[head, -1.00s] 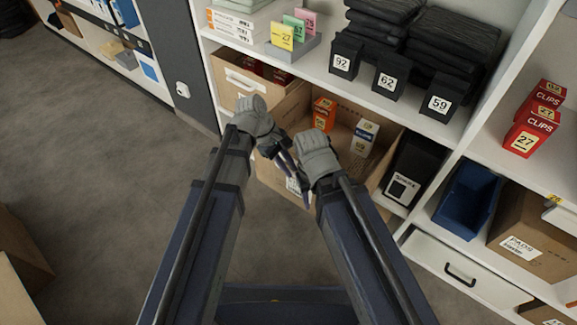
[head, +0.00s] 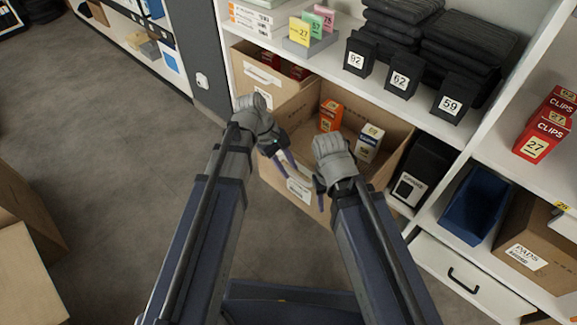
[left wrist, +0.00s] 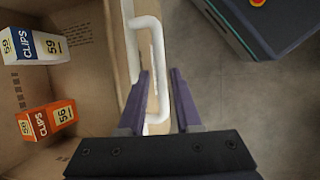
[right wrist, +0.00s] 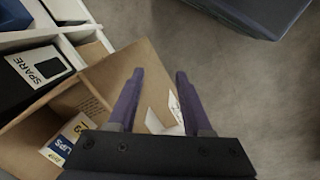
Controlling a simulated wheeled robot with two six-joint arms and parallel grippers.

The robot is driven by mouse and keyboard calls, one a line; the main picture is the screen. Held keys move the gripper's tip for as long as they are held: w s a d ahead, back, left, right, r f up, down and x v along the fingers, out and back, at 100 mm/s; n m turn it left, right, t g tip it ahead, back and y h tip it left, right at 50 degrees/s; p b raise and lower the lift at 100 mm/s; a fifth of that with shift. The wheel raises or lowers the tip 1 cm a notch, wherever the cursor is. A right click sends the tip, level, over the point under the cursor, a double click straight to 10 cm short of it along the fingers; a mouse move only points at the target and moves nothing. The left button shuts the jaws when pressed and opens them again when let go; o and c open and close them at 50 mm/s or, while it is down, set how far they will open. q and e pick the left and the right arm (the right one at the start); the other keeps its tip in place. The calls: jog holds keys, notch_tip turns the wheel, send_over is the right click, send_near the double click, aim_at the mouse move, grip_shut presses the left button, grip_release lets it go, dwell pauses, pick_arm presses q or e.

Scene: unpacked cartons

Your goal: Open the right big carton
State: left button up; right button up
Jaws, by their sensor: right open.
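The right big carton (head: 391,128) is a brown open-topped box on the lower shelf, its front wall facing me. Inside stand an orange clips box (head: 330,115) and a white-and-blue clips box (head: 369,142). My left gripper (head: 288,163) is at the front wall. In the left wrist view its open fingers (left wrist: 160,100) straddle the long bar of a white handle (left wrist: 158,55) on that wall. My right gripper (head: 320,190) is open at the front wall, further right. In the right wrist view a white label (right wrist: 158,121) shows between and beyond its fingers. The head view mostly hides the handle.
Another carton (head: 250,88) with red boxes stands left of it. A black spare box (head: 420,172) and a blue bin (head: 470,205) are to the right. A shelf with black card holders (head: 400,80) overhangs the carton. The grey floor in front is open.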

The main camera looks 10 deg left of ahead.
pick_arm(q)
jog(key=shift+o, duration=0.9)
jog(key=p+v, duration=0.7)
jog(key=shift+r, duration=0.35)
jog(key=shift+a, duration=0.15)
jog(key=s+d+r+m+y+p, duration=0.1)
jog(key=s+r+m+y+p, duration=0.1)
jog(key=r+p, duration=0.6)
jog(key=s+d+r+m+y+p, duration=0.1)
jog(key=s+r+m+y+p, duration=0.1)
jog(key=s+r+m+p, duration=0.2)
jog(key=s+d+r+m+t+y+p, duration=0.1)
jog(key=s+r+m+p, duration=0.3)
jog(key=r+m+p, duration=0.4)
notch_tip(320, 180, up, 4)
jog(key=y+p, duration=0.1)
jog(key=p, duration=0.4)
jog(key=shift+d+p, duration=0.25)
jog(key=shift+p, duration=0.1)
